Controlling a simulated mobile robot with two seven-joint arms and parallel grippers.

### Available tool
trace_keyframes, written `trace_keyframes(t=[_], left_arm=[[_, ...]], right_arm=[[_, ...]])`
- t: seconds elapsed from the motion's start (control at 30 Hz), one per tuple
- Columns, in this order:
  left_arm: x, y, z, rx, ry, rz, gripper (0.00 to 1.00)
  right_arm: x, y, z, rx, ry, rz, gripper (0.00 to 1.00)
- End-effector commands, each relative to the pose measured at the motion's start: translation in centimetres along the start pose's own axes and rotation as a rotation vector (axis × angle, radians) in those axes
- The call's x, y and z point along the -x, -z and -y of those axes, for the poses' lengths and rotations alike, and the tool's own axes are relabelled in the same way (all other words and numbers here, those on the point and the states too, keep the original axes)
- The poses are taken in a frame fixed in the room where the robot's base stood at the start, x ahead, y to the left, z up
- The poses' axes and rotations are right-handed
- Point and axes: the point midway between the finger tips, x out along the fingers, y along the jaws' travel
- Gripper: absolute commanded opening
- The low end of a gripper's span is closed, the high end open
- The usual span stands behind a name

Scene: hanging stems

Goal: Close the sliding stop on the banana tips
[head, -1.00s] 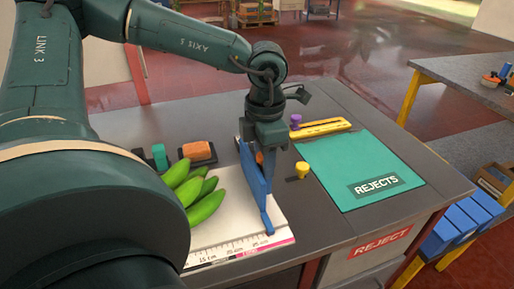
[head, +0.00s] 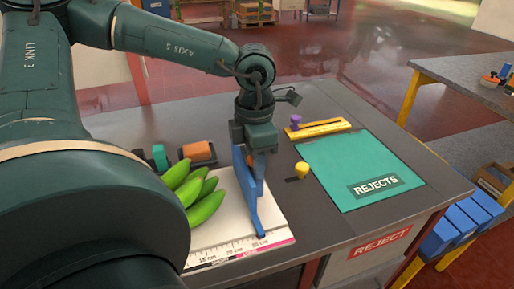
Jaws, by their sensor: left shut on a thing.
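The green bananas (head: 195,192) lie in a bunch on a white measuring board (head: 230,225) with a printed scale along its front edge. The blue sliding stop (head: 247,193) stands upright across the board, to the right of the banana tips, with a gap between. My left gripper (head: 259,158) is above the far part of the stop and shut on it; the fingertips are partly hidden. The left side of the bunch is hidden behind my own arm. My right gripper is not in view.
A teal REJECTS mat (head: 350,165) lies to the right. A yellow slotted bar (head: 320,128), a purple knob (head: 295,121) and a yellow knob (head: 301,170) are near it. An orange block (head: 198,151) sits behind the bananas.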

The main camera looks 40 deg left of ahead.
Motion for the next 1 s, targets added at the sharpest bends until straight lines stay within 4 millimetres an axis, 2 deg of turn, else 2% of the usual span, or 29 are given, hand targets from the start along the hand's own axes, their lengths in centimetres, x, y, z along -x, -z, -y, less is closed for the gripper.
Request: trace_keyframes(t=[1.0], left_arm=[[0.2, 3.0, -0.2, 0.003, -0.006, 0.003, 0.20]], right_arm=[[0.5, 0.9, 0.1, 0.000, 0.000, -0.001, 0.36]])
